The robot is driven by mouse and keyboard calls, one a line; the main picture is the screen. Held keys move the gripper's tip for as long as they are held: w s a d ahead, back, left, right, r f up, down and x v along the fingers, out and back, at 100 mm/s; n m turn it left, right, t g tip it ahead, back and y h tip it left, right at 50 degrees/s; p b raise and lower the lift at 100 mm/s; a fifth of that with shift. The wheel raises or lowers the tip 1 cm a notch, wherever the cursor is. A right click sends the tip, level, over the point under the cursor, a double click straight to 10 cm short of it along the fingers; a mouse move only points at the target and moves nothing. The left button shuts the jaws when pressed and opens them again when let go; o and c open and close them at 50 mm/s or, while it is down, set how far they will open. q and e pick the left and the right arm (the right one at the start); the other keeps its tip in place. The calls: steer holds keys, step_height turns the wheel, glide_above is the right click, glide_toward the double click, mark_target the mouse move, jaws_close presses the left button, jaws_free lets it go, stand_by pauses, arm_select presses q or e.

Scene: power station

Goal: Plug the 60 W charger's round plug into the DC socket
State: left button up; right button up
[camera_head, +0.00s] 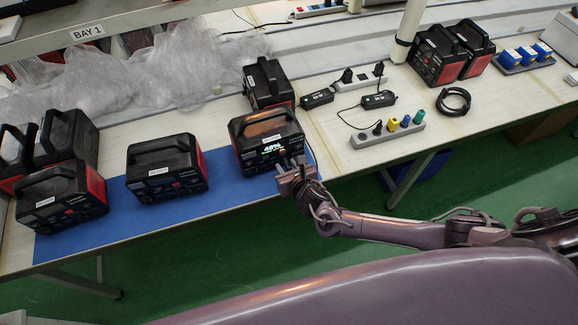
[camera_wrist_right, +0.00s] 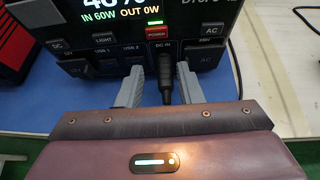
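The power station (camera_head: 266,140) with the lit display stands on the blue mat. In the right wrist view its display (camera_wrist_right: 135,12) reads IN 60W, OUT 0W. The round black plug (camera_wrist_right: 165,87) sits in the socket under the DC IN label (camera_wrist_right: 162,43), its cable running down out of sight behind my gripper body. My right gripper (camera_wrist_right: 160,88) is open, with one finger on each side of the plug and gaps showing between. In the head view my right gripper (camera_head: 291,168) is at the station's front. Two charger bricks (camera_head: 317,98) (camera_head: 378,99) lie behind. My left gripper is not in view.
Other power stations stand left (camera_head: 166,168), behind (camera_head: 268,82) and at the far right (camera_head: 437,55). A power strip (camera_head: 388,134) with coloured plugs and a coiled black cable (camera_head: 453,101) lie to the right. The blue mat (camera_head: 225,195) is bare along its front.

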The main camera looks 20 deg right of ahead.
steer(key=shift+w+d, duration=0.1)
steer(key=shift+d, duration=0.25)
steer(key=shift+s, duration=0.2)
steer(key=v, duration=0.7)
steer(key=shift+s+a+r, duration=0.2)
steer(key=shift+s+a, duration=0.05)
steer(key=shift+a, duration=0.05)
